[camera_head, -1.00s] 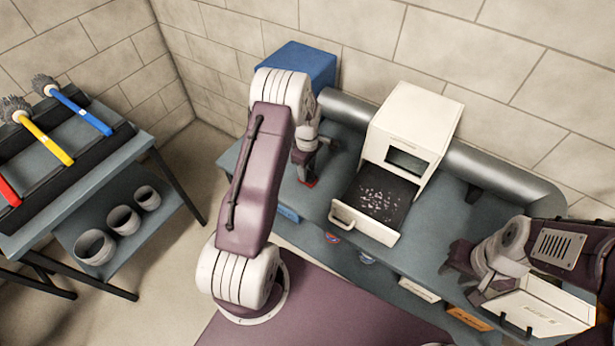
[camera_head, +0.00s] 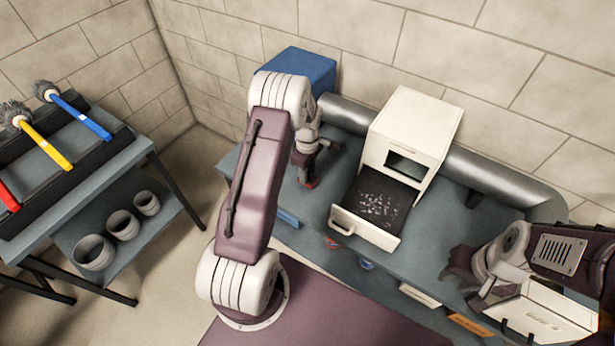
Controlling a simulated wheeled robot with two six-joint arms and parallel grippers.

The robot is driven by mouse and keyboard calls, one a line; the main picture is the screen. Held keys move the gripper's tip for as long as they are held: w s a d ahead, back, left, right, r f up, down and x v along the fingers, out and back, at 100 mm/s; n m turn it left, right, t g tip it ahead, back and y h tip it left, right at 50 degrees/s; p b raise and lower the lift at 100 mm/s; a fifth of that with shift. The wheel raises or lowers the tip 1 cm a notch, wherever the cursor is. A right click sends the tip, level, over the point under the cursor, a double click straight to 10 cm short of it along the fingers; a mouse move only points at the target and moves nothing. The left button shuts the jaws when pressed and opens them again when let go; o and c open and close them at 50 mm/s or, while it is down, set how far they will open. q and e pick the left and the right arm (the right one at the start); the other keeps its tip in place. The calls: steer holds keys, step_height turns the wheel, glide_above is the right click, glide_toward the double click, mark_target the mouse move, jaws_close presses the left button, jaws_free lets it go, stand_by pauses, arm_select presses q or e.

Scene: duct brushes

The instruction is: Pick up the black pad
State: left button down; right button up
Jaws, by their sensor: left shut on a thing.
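My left gripper (camera_head: 308,182) points down at the bench, left of the white box. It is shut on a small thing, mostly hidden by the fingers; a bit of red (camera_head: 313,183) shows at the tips. I cannot tell whether a black pad is in its jaws. A dark, flat surface with pale specks (camera_head: 376,200) lies in the pulled-out drawer of the white box (camera_head: 415,130); I cannot tell whether this is the black pad. My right gripper (camera_head: 462,278) is at the lower right, fingers apart, with nothing seen between them.
A grey pipe (camera_head: 490,172) runs along the back of the bench, with a blue box (camera_head: 300,68) at the back left. A white bin (camera_head: 545,318) stands at the lower right. The left table (camera_head: 110,160) holds several brushes, with bowls on its lower shelf.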

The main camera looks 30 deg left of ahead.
arm_select(q)
steer(key=s+d+r, duration=0.4)
steer(key=d+r, duration=0.4)
steer(key=d, duration=0.3)
steer(key=shift+r+b, duration=0.2)
steer(key=shift+b, duration=0.1)
